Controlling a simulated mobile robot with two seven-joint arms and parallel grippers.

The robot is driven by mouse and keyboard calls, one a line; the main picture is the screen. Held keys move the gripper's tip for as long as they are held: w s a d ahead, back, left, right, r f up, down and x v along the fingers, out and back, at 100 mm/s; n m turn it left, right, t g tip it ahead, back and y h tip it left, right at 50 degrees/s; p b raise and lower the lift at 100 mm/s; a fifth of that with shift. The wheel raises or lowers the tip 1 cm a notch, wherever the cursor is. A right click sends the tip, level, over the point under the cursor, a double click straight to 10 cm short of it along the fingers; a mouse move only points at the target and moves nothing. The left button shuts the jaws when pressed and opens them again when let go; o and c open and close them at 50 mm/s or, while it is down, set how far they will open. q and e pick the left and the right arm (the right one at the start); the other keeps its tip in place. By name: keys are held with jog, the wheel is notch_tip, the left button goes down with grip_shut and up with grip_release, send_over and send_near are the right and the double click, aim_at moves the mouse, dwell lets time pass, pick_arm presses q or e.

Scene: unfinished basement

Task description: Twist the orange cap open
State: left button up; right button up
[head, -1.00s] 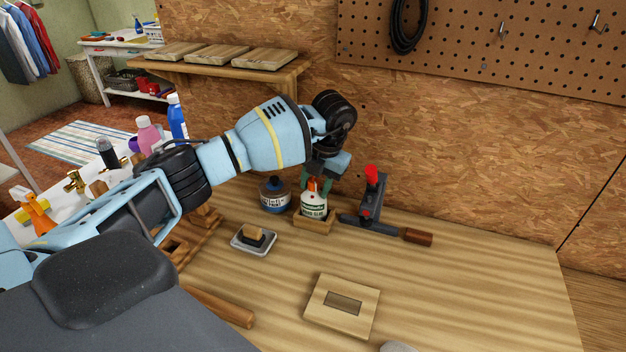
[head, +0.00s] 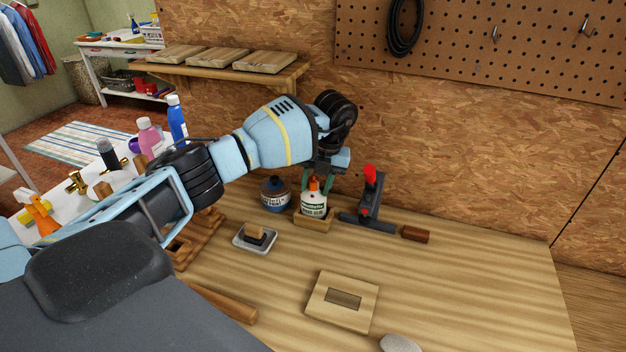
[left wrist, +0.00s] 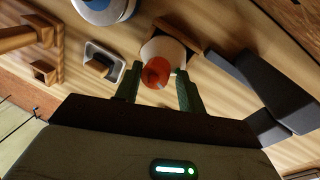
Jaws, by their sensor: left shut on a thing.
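The orange cap (head: 314,183) tops a white glue bottle (head: 313,204) that stands upright in a small wooden holder (head: 315,222) near the back wall. My left gripper (head: 315,182) reaches down over the bottle from above, its green fingers on either side of the cap. In the left wrist view the orange cap (left wrist: 157,72) sits between the two green fingertips (left wrist: 156,85), with the white bottle (left wrist: 165,52) beyond it. The gripper is shut on the cap. My right gripper does not show.
A dark clamp with red parts (head: 371,205) stands close on the right. A small tray with a brush (head: 255,238) and a wooden plate (head: 343,301) lie nearer.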

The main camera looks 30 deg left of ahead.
pick_arm(q)
jog(key=shift+s+a+f+n+g, duration=0.15)
jog(key=shift+a+f+n+g, duration=0.25)
jog(key=shift+n, duration=0.3)
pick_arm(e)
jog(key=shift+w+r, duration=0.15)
pick_arm(q)
jog(key=n, duration=0.3)
jog(key=shift+p, duration=0.4)
jog(key=shift+c, duration=0.2)
jog(key=o, duration=0.5)
jog(key=shift+c, duration=0.2)
jog(key=shift+o, duration=0.3)
jog(key=shift+s+a+f, duration=0.1)
jog(key=shift+a, duration=0.05)
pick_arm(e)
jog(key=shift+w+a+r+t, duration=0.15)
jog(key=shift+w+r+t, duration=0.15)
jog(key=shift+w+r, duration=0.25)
pick_arm(q)
jog(key=shift+h, duration=0.3)
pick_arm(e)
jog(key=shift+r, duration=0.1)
